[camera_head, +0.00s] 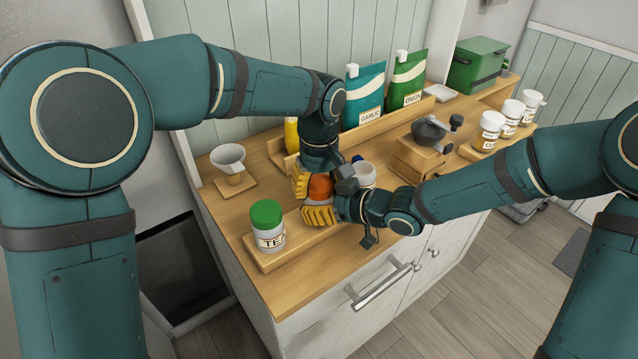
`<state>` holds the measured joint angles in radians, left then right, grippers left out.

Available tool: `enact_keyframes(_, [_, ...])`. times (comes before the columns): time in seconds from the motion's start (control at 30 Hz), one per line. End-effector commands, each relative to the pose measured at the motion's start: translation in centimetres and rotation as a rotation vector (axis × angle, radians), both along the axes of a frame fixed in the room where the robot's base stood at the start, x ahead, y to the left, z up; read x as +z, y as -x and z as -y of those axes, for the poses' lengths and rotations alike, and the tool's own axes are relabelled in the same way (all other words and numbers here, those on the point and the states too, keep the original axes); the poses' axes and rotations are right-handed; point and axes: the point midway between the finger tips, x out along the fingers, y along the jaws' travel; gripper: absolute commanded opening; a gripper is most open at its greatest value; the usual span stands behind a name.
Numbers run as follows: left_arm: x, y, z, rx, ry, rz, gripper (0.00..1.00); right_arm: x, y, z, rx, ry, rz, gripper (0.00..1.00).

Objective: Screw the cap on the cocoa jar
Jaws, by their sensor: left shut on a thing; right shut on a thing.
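An orange-brown cap (320,187) shows between yellow finger pads over the front of the counter. My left gripper (303,182) comes down from above and is shut at the cap. My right gripper (318,214) reaches in from the right, just below the cap, and is shut on what appears to be the cocoa jar. The jar's body and label are hidden by the grippers, so I cannot tell how the cap sits on it.
A tea jar (269,227) with a green lid stands on the wooden board at left front. A white vessel (364,174) is close behind the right gripper. A white funnel-shaped dripper (228,159), a grinder (430,132), garlic (364,97) and onion (405,82) bags, and several white-lidded jars (491,130) stand around.

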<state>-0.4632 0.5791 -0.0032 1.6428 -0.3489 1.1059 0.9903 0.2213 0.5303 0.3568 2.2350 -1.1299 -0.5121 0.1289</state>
Motion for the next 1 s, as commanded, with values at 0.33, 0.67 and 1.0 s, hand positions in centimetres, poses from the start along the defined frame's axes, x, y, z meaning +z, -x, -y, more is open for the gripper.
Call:
enact_keyframes(0.33, [0.1, 0.0, 0.0, 0.002, 0.0, 0.0, 0.88, 0.1, -0.1, 0.1, -0.002, 0.0, 0.001, 0.0])
enact_keyframes(0.67, [2.4, 0.0, 0.1, 0.003, 0.002, 0.004, 0.88, 0.1, -0.1, 0.0, -0.002, -0.001, 0.002, 0.0])
enact_keyframes(1.0, [4.6, 0.0, 0.0, 0.002, 0.0, 0.0, 0.88, 0.1, -0.1, 0.0, -0.002, -0.001, 0.002, 0.0])
